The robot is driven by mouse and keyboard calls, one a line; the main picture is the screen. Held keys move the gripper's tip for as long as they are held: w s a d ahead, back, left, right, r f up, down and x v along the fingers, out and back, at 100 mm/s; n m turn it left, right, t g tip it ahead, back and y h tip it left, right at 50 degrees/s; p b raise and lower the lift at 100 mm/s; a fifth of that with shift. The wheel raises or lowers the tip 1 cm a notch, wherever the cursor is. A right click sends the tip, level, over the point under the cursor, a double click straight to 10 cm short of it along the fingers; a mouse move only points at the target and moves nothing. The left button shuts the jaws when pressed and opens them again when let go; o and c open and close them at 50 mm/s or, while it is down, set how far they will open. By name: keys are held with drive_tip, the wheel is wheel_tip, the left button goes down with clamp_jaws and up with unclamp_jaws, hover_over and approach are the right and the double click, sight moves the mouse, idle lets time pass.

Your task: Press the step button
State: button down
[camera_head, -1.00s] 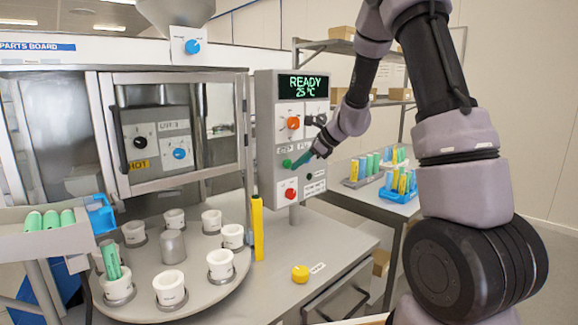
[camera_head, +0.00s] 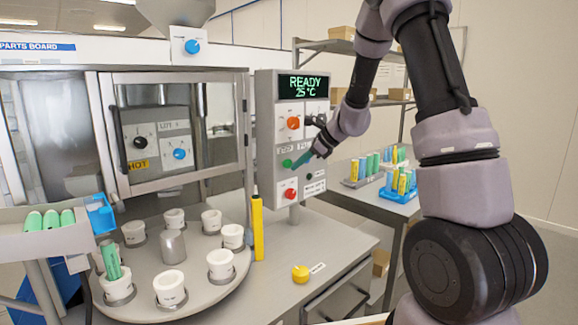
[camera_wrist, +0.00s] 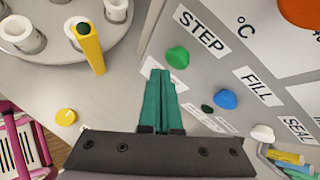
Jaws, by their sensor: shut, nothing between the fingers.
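The step button is a green knob (camera_wrist: 177,57) beside the STEP label (camera_wrist: 202,30) in the wrist view. In the head view it is the small green spot (camera_head: 287,163) low on the control panel. My gripper (camera_wrist: 160,76) has its two teal fingers closed together and empty. Its tips are just short of the green button in the wrist view; whether they touch it cannot be told. In the head view my gripper (camera_head: 296,164) is at the panel, just right of the button.
A blue button (camera_wrist: 224,99) by the FILL label is close to the right of my fingers. The panel also has a red button (camera_head: 290,194) and an orange knob (camera_head: 293,123). Its display (camera_head: 303,86) reads READY 25 °C. A turntable with white cups (camera_head: 170,289) stands left.

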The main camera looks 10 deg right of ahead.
drive_tip(key=shift+w+a, duration=0.25)
drive_tip(key=shift+w, duration=0.1)
drive_tip(key=shift+w+a, duration=0.3)
drive_tip(key=shift+w, duration=0.15)
idle(0.9)
drive_tip(key=shift+s, duration=0.1)
drive_tip(key=shift+s+d, duration=0.55)
drive_tip(key=shift+s, duration=0.15)
drive_tip(key=s+d, duration=0.2)
drive_tip(key=s, duration=0.2)
drive_tip(key=shift+s+d, duration=0.1)
drive_tip(key=shift+d, duration=0.3)
idle(0.4)
